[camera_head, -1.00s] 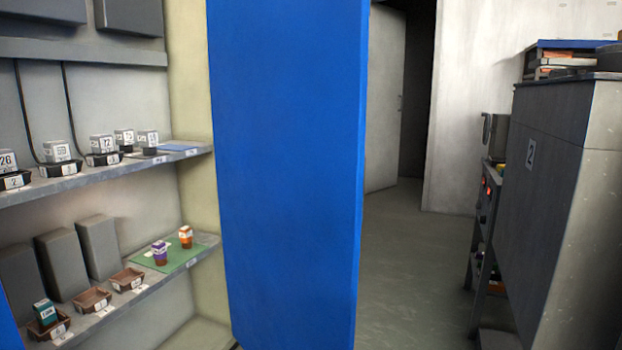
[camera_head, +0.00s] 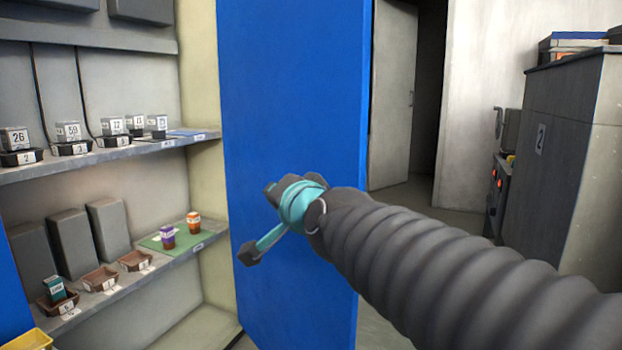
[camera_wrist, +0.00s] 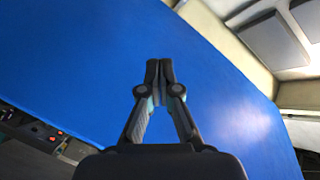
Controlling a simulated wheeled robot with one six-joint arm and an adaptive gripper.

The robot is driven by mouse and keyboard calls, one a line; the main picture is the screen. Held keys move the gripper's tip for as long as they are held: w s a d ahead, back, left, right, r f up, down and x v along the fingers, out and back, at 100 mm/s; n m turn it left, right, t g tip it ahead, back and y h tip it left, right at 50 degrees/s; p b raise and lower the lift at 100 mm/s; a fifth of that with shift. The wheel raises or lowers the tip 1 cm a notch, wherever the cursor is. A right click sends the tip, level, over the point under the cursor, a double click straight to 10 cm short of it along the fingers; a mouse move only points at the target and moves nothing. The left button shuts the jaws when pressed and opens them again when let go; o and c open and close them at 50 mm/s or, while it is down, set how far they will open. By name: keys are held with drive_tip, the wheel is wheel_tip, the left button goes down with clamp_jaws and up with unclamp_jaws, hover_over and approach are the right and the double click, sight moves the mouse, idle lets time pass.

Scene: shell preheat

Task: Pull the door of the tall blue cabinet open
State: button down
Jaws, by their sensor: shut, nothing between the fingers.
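The blue cabinet door (camera_head: 290,110) stands swung open at the right side of the cabinet, so the shelves inside show. It also fills most of the wrist view (camera_wrist: 75,65). My gripper (camera_head: 248,254) is in front of the door's broad face in the head view. Its two fingers are closed together with nothing between them, as the wrist view shows (camera_wrist: 159,70). I cannot tell whether the fingertips touch the door. No handle is visible on the door face that I see.
The upper shelf (camera_head: 110,154) holds numbered boxes in dark trays. A grey cabinet (camera_head: 560,150) marked 2 stands at the right. Some floor shows beyond the blue door.

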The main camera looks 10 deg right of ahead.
drive_tip(key=w+r+m+t+h+b, duration=0.25)
drive_tip(key=w+r+m+h, duration=0.25)
drive_tip(key=r+m, duration=0.3)
drive_tip(key=w+r+m+t+h+b, duration=0.2)
drive_tip(key=w+r+m+t+h, duration=0.3)
drive_tip(key=m, duration=0.6)
drive_tip(key=m+g+h+b, duration=0.4)
drive_tip(key=m+g+h, duration=0.6)
drive_tip(key=m+g, duration=0.9)
approach(325, 164)
drive_tip(key=d+m+t, duration=0.1)
drive_tip(key=d, duration=0.1)
drive_tip(key=w+d+m+t, duration=0.1)
drive_tip(key=d, duration=0.1)
drive_tip(key=d+f+m+t, duration=0.1)
drive_tip(key=d, duration=0.2)
drive_tip(key=shift+w+f, duration=0.1)
drive_tip(key=shift+w, duration=0.15)
drive_tip(key=shift+d, duration=0.1)
